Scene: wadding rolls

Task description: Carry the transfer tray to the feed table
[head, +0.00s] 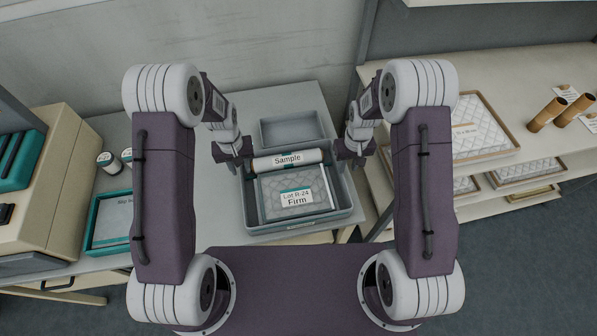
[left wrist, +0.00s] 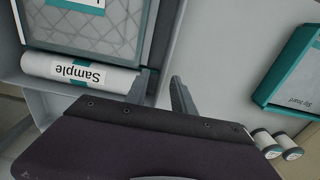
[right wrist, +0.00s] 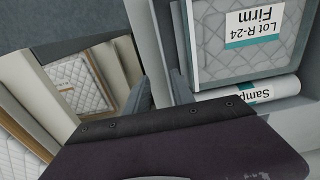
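The grey transfer tray (head: 348,216) stands on a grey table in the head view. In it are a white "Sample" roll (head: 262,163) and a quilted pad (head: 318,197) labelled "Lot R-24 Firm". My left gripper (head: 244,164) is at the tray's left wall. In the left wrist view its fingers (left wrist: 163,84) stand apart on either side of the wall. My right gripper (head: 352,158) is at the right wall. In the right wrist view its fingers (right wrist: 162,86) also stand apart astride the wall. Both look open; contact with the wall is hard to see.
A smaller grey bin (head: 290,128) stands behind the tray. A teal-edged tray (head: 108,222) and small white spools (head: 108,161) are at left, beside a beige machine (head: 62,180). At right, a shelf unit (head: 500,72) holds quilted panels (head: 482,128) and brown rolls (head: 547,113).

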